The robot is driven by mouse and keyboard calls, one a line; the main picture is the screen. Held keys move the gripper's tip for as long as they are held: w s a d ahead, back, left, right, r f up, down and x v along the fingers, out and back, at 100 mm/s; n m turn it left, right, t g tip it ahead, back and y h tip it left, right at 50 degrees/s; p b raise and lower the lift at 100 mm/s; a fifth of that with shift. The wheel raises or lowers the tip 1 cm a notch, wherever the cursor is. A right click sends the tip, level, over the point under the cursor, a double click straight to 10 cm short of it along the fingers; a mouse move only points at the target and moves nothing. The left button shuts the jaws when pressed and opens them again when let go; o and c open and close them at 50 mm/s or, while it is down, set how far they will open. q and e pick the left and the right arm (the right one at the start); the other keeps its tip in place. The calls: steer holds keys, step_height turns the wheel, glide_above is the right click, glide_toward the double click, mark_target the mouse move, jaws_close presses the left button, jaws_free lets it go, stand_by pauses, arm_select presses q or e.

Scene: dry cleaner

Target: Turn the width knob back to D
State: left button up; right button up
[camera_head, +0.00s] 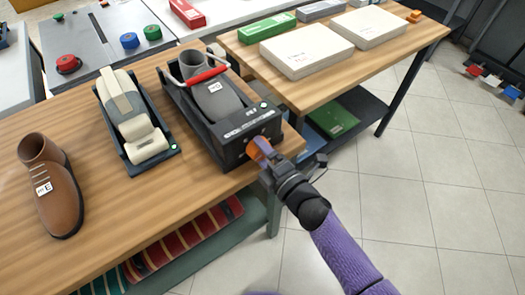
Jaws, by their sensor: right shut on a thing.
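A black shoe-stretching device (230,133) stands on the wooden table with a grey shoe (219,102) in it. The shoe has a white tag, and a red-handled bar (203,76) lies across it. The width knob (257,149) is orange and sits on the device's front end panel. My right gripper (262,156) is shut on the knob, coming from the lower right. It covers part of the knob, so its pointer and the letter it points to cannot be read. My left gripper is not in view.
A second device (135,118) with a cream shoe form stands left of the first. A brown shoe (52,186) marked E stands at the left. White boxes (306,50) lie on the table behind. Tiled floor (420,190) at the right is free.

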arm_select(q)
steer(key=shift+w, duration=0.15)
arm_select(e)
steer(key=shift+f, duration=0.1)
steer(key=o, duration=1)
steer(key=shift+o, duration=0.7)
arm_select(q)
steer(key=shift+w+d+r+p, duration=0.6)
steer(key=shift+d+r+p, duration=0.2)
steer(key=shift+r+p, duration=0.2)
arm_select(e)
steer(key=v, duration=1)
